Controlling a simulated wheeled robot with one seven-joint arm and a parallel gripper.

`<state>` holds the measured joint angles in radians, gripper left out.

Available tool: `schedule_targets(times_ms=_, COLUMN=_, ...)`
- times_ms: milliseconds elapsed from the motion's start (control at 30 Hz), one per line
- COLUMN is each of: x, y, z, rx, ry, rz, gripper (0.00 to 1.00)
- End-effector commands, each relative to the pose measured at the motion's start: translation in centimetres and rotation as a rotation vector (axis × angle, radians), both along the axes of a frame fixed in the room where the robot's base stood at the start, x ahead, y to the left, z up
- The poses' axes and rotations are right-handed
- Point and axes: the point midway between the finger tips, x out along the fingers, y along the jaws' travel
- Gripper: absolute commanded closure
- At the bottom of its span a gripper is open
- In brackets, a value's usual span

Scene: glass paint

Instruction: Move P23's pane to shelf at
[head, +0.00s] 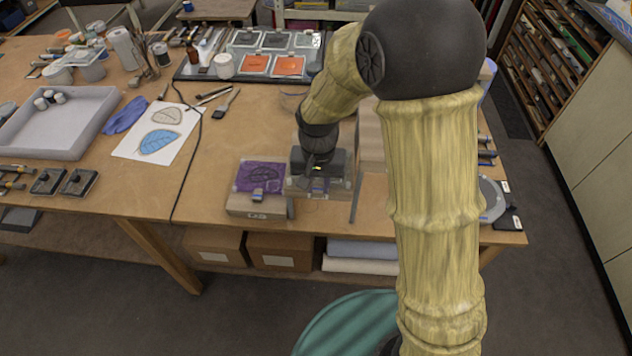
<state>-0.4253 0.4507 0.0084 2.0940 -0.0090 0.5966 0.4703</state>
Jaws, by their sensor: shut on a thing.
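My gripper (320,182) is at the front part of the workbench, in the head view, pointing down. It is shut on a pale, glassy pane (340,187), mostly hidden by the gripper body. Just left of it, a purple pane with a leaf drawing (250,176) sits on a wooden block stand (243,205) with a small label. The label is too small to read, so I cannot tell which piece is P23. What lies directly beneath the held pane is partly hidden.
A dark tray (187,72) with orange and grey panes lies at the back of the workbench (215,150). A slotted rack (550,65) stands at the right. A leaf sheet (130,147), brush (226,103) and grey tray (85,140) lie to the left. Boxes (282,252) stand below.

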Motion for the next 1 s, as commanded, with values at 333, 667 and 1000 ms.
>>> schedule_targets(times_ms=333, x=0.0, y=0.0, z=-0.1, rx=0.000, ry=0.000, rz=0.001, gripper=0.52)
schedule_targets(times_ms=667, x=0.0, y=0.1, z=0.6, rx=0.001, ry=-0.001, rz=0.001, gripper=0.52)
schedule_targets(times_ms=1000, x=0.1, y=0.1, z=6.2, rx=0.003, ry=-0.007, rz=0.001, gripper=0.52)
